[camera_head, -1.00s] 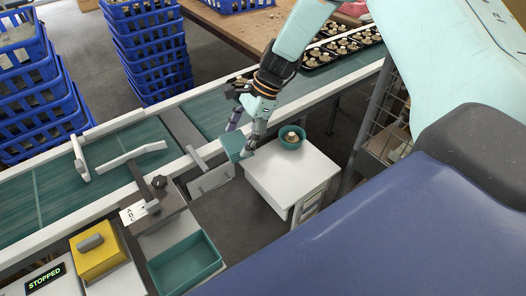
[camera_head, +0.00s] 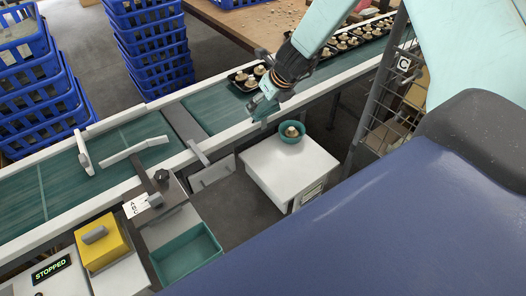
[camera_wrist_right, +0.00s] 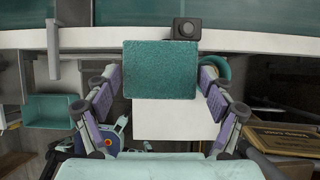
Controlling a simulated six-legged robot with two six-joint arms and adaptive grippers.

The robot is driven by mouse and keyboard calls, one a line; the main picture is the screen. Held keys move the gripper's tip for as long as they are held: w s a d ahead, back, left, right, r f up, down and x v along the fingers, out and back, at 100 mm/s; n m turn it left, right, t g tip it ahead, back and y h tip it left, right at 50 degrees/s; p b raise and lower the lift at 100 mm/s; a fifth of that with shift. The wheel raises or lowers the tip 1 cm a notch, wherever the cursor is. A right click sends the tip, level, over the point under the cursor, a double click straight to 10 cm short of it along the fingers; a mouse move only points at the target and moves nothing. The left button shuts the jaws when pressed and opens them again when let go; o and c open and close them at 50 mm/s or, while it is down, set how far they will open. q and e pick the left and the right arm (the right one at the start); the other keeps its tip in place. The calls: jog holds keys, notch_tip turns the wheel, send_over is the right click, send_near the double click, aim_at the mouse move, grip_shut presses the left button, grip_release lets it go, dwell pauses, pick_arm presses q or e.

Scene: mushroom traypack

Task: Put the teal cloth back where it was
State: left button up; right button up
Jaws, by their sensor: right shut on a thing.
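The teal cloth (camera_wrist_right: 160,70) shows as a flat rectangle between the fingers of my right gripper (camera_wrist_right: 160,92) in the wrist view. My right gripper is shut on the cloth. In the head view the right gripper (camera_head: 264,105) is over the near white rail of the conveyor, left of and behind the teal bowl (camera_head: 291,135). There the cloth is small and hard to tell apart from the gripper. The white cabinet top (camera_head: 280,172) is in front of the gripper, and in the wrist view it appears below the cloth. My left gripper is not in view.
The bowl holds a mushroom. The conveyor (camera_head: 85,172) runs behind the cabinet, with black mushroom trays (camera_head: 243,84) near the gripper. A teal bin (camera_head: 187,257), a yellow box (camera_head: 103,247) and a display reading STOPPED (camera_head: 51,269) are at front left. The cabinet's front top is clear.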

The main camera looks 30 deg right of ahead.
jog(key=shift+w+f, duration=0.1)
notch_tip(320, 180, down, 18)
jog(key=b, duration=1.8)
jog(key=shift+f, duration=0.1)
jog(key=o, duration=0.6)
jog(key=shift+b, duration=0.3)
jog(key=o, duration=0.4)
